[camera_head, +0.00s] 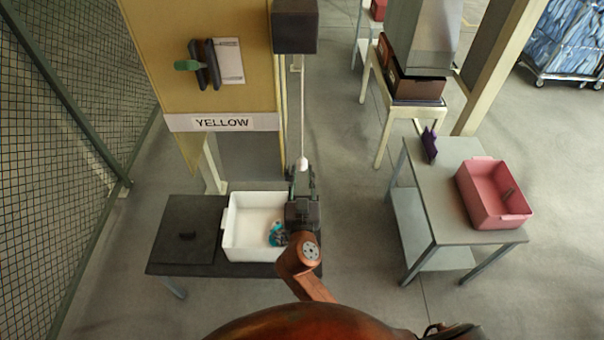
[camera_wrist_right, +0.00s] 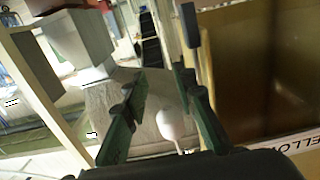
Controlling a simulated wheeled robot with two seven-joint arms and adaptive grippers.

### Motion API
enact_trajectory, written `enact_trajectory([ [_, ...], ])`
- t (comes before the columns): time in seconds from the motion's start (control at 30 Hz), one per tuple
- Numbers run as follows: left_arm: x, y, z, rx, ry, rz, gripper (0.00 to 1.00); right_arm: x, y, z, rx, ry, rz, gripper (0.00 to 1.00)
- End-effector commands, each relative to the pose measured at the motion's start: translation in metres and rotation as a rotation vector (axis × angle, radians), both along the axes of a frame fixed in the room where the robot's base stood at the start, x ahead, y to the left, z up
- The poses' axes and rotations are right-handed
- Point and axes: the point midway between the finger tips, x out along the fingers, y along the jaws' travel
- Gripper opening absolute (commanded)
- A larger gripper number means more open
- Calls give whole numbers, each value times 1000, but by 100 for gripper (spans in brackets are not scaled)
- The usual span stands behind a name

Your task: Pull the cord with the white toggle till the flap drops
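A white toggle (camera_head: 302,164) hangs on a thin pale cord (camera_head: 302,110) below a dark box (camera_head: 295,26) in the head view. My right gripper (camera_head: 302,176) is upright just below and around it. In the wrist view, the toggle (camera_wrist_right: 173,124) is between the green fingers of my right gripper (camera_wrist_right: 161,82), closer to the right-hand finger, with a gap on the left. The fingers are apart. A yellow panel (camera_head: 150,60) labelled YELLOW stands left of the cord. I cannot make out the flap clearly. My left gripper is not in view.
A white bin (camera_head: 232,225) holding a teal item (camera_head: 277,234) stands on a dark table (camera_head: 165,262) beside my right arm. A pink bin (camera_head: 482,170) sits on a grey table (camera_head: 432,208) at right. Mesh fencing (camera_head: 50,130) bounds the left. Floor between tables is clear.

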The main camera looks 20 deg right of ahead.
Motion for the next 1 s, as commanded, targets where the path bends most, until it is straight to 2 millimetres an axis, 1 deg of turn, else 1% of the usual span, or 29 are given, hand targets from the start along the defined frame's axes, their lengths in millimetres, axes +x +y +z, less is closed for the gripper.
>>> enact_trajectory([
  [0.03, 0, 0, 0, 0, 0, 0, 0, 0, 0, 0, 0, 0, 0, 30],
  [0.17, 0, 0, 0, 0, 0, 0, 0, 0, 0, 0, 0, -1, 0, 39],
  [0.43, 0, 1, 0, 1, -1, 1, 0, 0, 0, 1, -1, -2, 0, 39],
  [0.57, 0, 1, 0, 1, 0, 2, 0, -8, 3, -1, 0, 0, 1, 39],
  [0.67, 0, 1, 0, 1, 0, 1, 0, -23, 6, -1, 2, 1, 1, 39],
  [0.9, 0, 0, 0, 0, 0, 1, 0, -72, 20, -2, 2, 3, 0, 39],
  [1.0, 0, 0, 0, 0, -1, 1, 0, -89, 25, -1, 2, 2, -1, 39],
])
